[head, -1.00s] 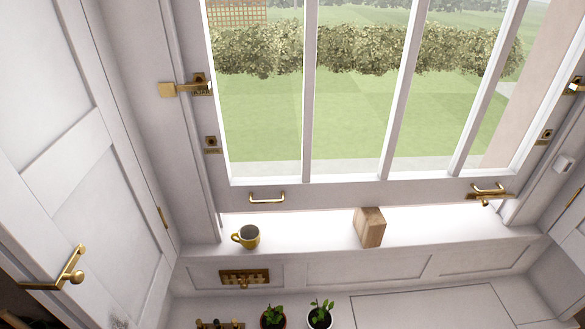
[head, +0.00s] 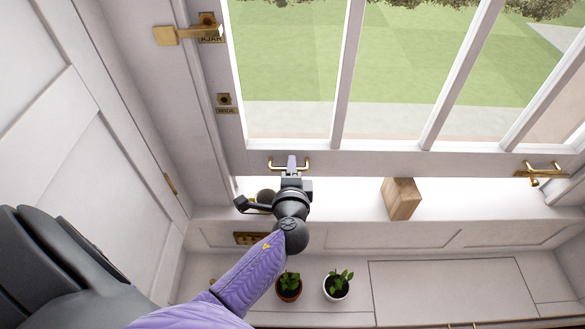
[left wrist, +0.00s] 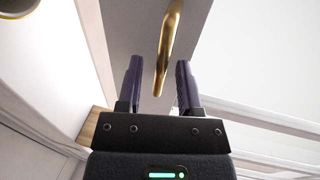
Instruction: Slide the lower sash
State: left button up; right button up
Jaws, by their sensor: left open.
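The lower sash (head: 420,163) is a white frame with tall panes, and its bottom rail carries two brass pull handles. The left handle (head: 308,164) has my left gripper (head: 290,165) right at it. In the left wrist view the brass handle (left wrist: 170,40) reaches down between the two dark fingers of my left gripper (left wrist: 158,66), which stand apart. I see gaps between fingers and handle there, with no clear contact. The right handle (head: 545,168) is free. My right gripper is out of view.
A wooden block (head: 401,199) stands on the sill (head: 345,198). Two potted plants (head: 289,284) (head: 336,285) stand lower. A brass latch (head: 185,34) juts from the left jamb.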

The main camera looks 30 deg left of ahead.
pick_arm(q)
jog(key=shift+w+a, duration=0.15)
jog(key=shift+w, duration=0.15)
grip_shut()
dwell(1.3)
